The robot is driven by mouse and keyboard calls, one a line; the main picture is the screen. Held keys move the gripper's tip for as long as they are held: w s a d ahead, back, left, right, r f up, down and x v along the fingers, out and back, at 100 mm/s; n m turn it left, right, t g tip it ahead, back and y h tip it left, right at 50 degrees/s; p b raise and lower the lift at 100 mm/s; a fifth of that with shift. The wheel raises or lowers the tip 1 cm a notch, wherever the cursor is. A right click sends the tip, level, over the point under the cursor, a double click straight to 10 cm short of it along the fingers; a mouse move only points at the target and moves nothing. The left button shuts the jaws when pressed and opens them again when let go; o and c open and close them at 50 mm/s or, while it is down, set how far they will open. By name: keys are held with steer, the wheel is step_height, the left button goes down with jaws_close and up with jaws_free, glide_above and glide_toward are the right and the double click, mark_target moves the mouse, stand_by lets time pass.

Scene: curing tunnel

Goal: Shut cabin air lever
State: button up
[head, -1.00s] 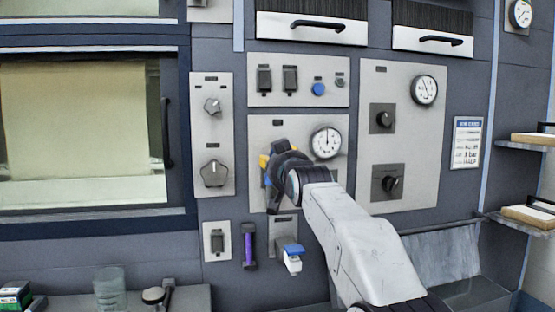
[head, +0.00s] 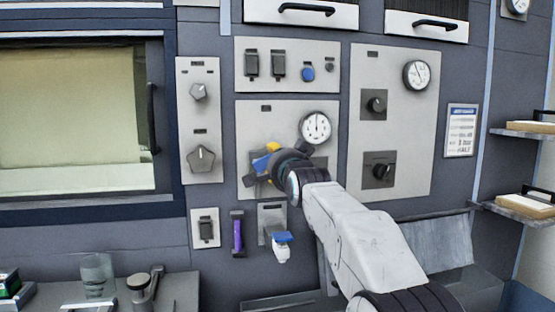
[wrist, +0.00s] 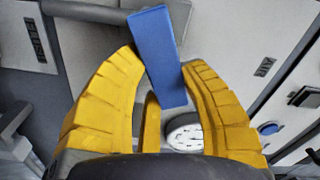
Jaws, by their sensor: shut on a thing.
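A blue lever handle (wrist: 160,50) stands between the two yellow fingers of my gripper (wrist: 157,62) in the wrist view, and the fingers are shut on it. In the head view, my gripper (head: 262,164) is at the lower left of the panel with a round gauge, and only a little of the blue handle (head: 259,165) shows. The lever's pivot is hidden behind the gripper. The gripper looks tilted. The lever's label is too small to read.
The white gauge (head: 315,128) is close by, up and right of my gripper. A blue-topped fitting (head: 281,244) and a purple-filled tube (head: 237,233) are below. Knobs (head: 201,158) are at the left. A blue button (head: 308,74) and switches are above.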

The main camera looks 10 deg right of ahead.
steer(key=shift+f+m+b, duration=0.4)
steer(key=shift+f+m, duration=0.1)
steer(key=shift+m, duration=0.75)
steer(key=shift+f+m+b, duration=0.35)
steer(key=shift+f+m, duration=0.15)
steer(key=shift+m, duration=0.75)
steer(key=shift+f, duration=0.1)
steer(key=o, duration=1.3)
steer(key=s, duration=1.2)
